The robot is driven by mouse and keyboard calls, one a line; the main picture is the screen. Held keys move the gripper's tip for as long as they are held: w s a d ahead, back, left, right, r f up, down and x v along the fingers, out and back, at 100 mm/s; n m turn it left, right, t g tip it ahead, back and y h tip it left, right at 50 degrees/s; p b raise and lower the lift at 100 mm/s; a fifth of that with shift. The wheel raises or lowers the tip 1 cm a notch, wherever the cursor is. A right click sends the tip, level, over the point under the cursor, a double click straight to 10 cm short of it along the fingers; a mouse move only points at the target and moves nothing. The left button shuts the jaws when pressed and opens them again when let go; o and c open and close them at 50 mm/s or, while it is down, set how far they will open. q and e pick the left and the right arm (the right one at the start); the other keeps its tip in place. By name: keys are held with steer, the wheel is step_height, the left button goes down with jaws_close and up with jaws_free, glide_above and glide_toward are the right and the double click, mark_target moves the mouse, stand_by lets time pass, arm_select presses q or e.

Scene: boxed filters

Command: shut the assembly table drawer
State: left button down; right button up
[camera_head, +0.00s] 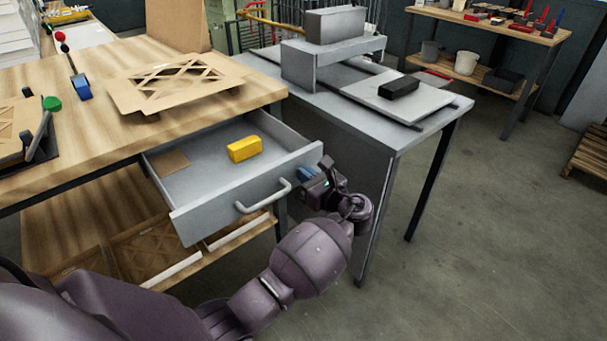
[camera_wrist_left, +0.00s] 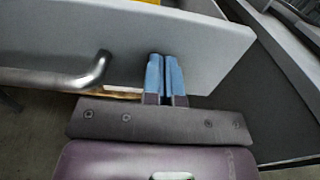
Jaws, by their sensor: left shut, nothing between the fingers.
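The assembly table drawer (camera_head: 222,188) is pulled out from under the wooden tabletop (camera_head: 100,85). It is grey with a bar handle (camera_head: 262,197) on its front and holds a yellow block (camera_head: 245,149) and a flat brown piece (camera_head: 169,163). My left gripper (camera_head: 308,174) is at the right end of the drawer front, beside the handle. In the left wrist view, its blue fingertips (camera_wrist_left: 165,60) are together and empty, pointing at the drawer front (camera_wrist_left: 200,50) to the right of the handle (camera_wrist_left: 95,70). I cannot tell whether they touch the panel. My right gripper is not seen.
A grey table (camera_head: 350,100) with a machine and a black block (camera_head: 398,87) stands close right of the drawer. A cardboard lattice piece (camera_head: 170,82) lies on the wooden tabletop. A lower shelf (camera_head: 110,225) is under the drawer.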

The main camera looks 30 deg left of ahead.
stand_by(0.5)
arm_select(q)
steer(key=x, duration=0.5)
steer(key=p+x, duration=0.1)
steer(key=x, duration=0.1)
steer(key=shift+w+a+r, duration=0.1)
steer(key=shift+a+r, duration=0.15)
steer(key=shift+a, duration=0.05)
steer(key=x, duration=0.6)
steer(key=b+x, duration=0.1)
steer(key=x, duration=1.1)
steer(key=shift+f+b, duration=0.3)
steer(key=shift+w+a, duration=0.2)
steer(key=shift+a, duration=0.1)
steer(key=shift+a+r, duration=0.15)
steer(key=shift+r, duration=0.15)
